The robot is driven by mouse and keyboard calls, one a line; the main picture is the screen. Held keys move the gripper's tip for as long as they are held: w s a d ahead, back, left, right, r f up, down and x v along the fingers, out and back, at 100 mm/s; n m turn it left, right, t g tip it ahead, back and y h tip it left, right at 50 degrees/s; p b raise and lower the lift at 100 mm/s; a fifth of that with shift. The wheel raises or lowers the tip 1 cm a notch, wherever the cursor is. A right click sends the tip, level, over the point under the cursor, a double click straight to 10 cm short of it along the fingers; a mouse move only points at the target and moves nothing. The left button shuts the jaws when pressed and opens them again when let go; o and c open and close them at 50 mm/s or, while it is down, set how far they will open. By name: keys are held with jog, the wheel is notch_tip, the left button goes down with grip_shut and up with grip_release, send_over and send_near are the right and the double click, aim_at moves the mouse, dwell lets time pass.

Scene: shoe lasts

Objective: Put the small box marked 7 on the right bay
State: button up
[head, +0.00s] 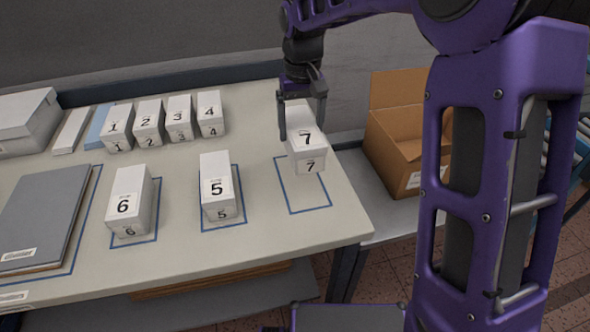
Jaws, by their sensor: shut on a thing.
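The small white box marked 7 (306,154) is at the right end of the table. My gripper (303,110) is shut on its far part, with a finger on each side. The box is over the far part of the right bay (307,209), a blue outlined rectangle. The near part of that bay shows bare. The box looks slightly raised, but I cannot tell whether its underside touches the table.
Box 5 (218,187) and box 6 (129,200) stand in outlined bays to the left. Several numbered boxes (148,123) stand in a row behind. A grey folder (42,215) lies at left. An open cardboard box (399,140) stands beyond the table's right edge.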

notch_tip(320, 180, down, 9)
jog(key=shift+f+b, duration=0.2)
jog(key=shift+b, duration=0.45)
jog(key=shift+f, duration=0.1)
jog(key=o, duration=1.3)
notch_tip(320, 180, up, 12)
jog(key=shift+r+p, duration=0.1)
jog(key=shift+p, duration=0.8)
